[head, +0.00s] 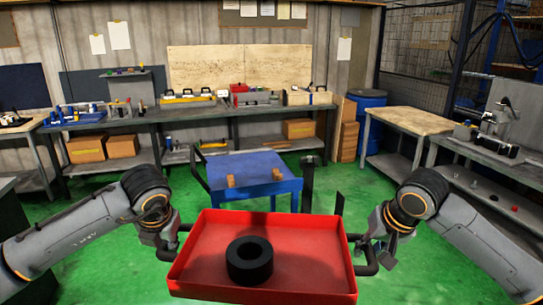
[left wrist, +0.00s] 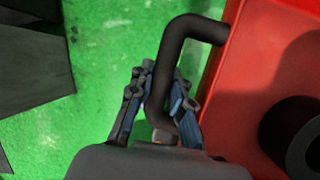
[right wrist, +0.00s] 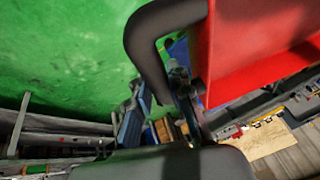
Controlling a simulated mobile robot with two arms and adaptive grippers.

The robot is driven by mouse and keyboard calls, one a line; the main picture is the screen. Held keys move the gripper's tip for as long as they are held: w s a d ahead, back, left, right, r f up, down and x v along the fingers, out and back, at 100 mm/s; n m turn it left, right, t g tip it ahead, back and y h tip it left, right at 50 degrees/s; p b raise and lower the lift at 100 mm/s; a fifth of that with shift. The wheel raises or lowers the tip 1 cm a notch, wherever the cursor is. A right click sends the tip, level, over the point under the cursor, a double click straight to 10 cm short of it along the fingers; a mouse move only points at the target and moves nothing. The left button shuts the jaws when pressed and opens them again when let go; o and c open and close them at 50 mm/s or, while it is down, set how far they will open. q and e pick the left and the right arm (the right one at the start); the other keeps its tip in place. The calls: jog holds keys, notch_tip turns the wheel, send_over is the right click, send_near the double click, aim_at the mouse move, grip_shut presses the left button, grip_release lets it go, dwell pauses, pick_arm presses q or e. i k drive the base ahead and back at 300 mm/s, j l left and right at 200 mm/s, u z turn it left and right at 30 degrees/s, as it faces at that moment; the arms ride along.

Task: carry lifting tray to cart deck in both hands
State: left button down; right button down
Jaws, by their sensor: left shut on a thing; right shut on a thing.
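The red lifting tray (head: 315,262) is in front of me in the head view, held off the floor, with a black ring-shaped part (head: 249,261) lying in it. My left gripper (head: 172,240) is shut on the tray's black left handle; the grip also shows in the left wrist view (left wrist: 160,112). My right gripper (head: 378,250) is shut on the black right handle, seen in the right wrist view (right wrist: 165,100). The blue cart deck (head: 250,168) stands beyond the tray, with two small brown blocks (head: 277,174) on it.
Workbenches with tools and boxes (head: 190,112) line the back wall. A wooden-topped table (head: 415,121) and a grey bench (head: 470,152) stand at the right. A blue barrel (head: 366,110) is behind. Green floor is open on both sides of the cart.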

aim_at(246, 165)
jog(key=i, duration=3.3)
jog(key=i+u, duration=0.45)
jog(key=u, duration=0.15)
jog(key=l, duration=0.05)
